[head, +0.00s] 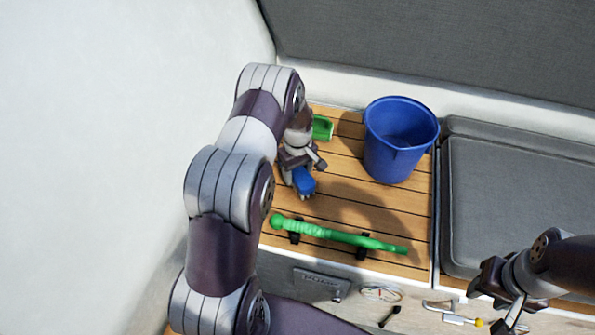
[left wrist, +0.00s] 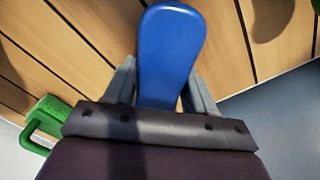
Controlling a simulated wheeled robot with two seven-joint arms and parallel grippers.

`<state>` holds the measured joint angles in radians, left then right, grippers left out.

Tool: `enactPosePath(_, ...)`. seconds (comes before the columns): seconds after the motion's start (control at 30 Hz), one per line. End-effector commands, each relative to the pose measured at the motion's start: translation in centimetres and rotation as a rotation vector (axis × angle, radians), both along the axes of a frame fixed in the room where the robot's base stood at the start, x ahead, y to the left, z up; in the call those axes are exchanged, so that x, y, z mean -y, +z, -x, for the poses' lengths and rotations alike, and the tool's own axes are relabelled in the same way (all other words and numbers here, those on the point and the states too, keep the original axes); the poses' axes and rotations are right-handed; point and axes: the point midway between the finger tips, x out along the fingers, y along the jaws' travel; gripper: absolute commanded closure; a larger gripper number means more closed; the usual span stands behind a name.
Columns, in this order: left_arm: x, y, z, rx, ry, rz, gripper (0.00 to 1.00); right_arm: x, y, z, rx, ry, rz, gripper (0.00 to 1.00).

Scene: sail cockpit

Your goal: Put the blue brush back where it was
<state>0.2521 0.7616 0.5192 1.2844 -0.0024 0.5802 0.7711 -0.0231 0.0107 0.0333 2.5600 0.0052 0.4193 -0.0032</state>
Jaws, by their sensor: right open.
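The blue brush (head: 305,181) is at my left gripper (head: 301,186), above the left part of the wooden slatted bench. In the left wrist view the broad blue end of the brush (left wrist: 171,45) sticks out beyond the fingers of my left gripper (left wrist: 163,88), which are shut on it, one on each side. The rest of the brush is hidden by the gripper. I cannot tell whether the brush touches the slats. My right gripper (head: 500,308) is open at the lower right, away from the brush.
A blue bucket (head: 390,150) stands at the back of the bench (head: 345,205). A green bar (head: 340,236) lies in black holders at the front. Grey cushions (head: 515,190) are at right; small tools lie below.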

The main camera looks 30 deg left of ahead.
Motion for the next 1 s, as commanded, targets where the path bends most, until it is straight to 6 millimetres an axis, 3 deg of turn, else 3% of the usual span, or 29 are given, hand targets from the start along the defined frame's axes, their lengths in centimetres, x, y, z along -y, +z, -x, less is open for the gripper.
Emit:
enactPosePath(0.03, 0.0, 0.0, 0.0, 0.0, 0.0, 0.0, 0.32, 0.0, 0.0, 0.0, 0.0, 0.0, 0.0, 0.57)
enactPosePath(0.07, 0.0, 0.0, 0.0, 0.0, 0.0, 0.0, 0.22, 0.0, 0.0, 0.0, 0.0, 0.0, 0.0, 0.57)
enactPosePath(0.1, 0.0, 0.0, 0.0, 0.0, 0.0, 0.0, 0.19, 0.0, 0.0, 0.0, 0.0, 0.0, 0.0, 0.57)
enactPosePath(0.43, 0.0, 0.9, -0.1, 0.003, 0.0, -0.001, 0.19, 0.0, 0.3, 0.0, 0.0, 0.0, 0.0, 0.57)
enactPosePath(0.8, 0.0, 10.0, -0.1, 0.003, 0.0, -0.001, 0.19, 0.0, 2.1, 0.0, 0.0, 0.0, 0.0, 0.57)
enactPosePath(1.0, 0.4, 12.7, 0.2, 0.005, -0.026, -0.001, 0.19, 0.0, 2.4, 0.0, 0.0, 0.0, 0.0, 0.57)
